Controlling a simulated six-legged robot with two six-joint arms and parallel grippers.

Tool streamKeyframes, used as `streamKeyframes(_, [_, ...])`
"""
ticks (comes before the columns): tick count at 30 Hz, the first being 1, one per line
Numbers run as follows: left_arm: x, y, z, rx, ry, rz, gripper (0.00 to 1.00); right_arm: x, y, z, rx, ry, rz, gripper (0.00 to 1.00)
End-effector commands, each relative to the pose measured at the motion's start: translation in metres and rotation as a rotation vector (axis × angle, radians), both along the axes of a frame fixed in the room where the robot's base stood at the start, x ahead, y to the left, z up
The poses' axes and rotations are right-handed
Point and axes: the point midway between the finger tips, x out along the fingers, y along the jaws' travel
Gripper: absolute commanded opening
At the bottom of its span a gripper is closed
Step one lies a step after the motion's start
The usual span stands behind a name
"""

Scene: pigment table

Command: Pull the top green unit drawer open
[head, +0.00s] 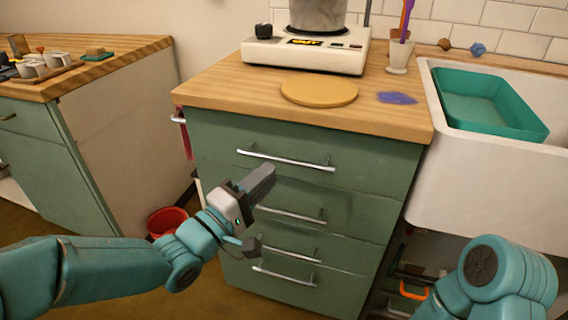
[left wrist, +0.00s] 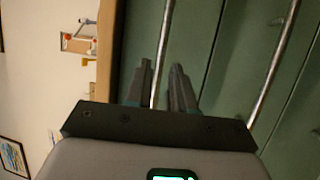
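The green unit (head: 375,165) stands in the middle of the head view with several drawers, each with a silver bar handle. Its top drawer (head: 225,135) looks shut, flush under the wooden top. The top handle (head: 285,161) runs across it. My left gripper (head: 268,173) is just in front of the drawer, its dark fingers reaching up close to that handle. In the left wrist view the fingers (left wrist: 163,80) are apart, and the top handle (left wrist: 167,30) lines up in the gap between them. Whether they touch it cannot be told. My right gripper is out of view.
The wooden top (head: 215,85) holds a hot plate (head: 305,54) with a pot, a round board (head: 319,92) and a purple patch. A white sink (head: 490,175) stands at right. A red bucket (head: 167,222) is on the floor at left. The second handle (head: 290,214) lies below.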

Motion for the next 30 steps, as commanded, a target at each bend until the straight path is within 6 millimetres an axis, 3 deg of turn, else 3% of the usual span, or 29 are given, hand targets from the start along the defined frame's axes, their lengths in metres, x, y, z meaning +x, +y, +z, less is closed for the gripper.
streamKeyframes(3, [0.020,-0.018,0.003,0.000,-0.001,-0.003,0.23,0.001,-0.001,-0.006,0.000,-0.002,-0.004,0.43])
streamKeyframes(9, [0.043,-0.035,0.008,-0.001,0.001,-0.001,0.23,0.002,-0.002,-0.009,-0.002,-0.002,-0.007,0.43])
streamKeyframes(20, [0.050,-0.039,0.011,0.001,0.002,0.000,0.23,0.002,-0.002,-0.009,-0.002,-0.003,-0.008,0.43])
streamKeyframes(21, [0.050,-0.039,0.011,0.001,0.002,0.000,0.20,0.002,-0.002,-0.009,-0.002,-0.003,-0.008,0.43])
streamKeyframes(23, [0.050,-0.039,0.011,0.001,0.002,0.000,0.00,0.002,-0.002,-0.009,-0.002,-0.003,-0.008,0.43])
streamKeyframes(30, [0.050,-0.039,0.011,0.000,0.001,0.000,0.00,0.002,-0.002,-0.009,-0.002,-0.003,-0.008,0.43])
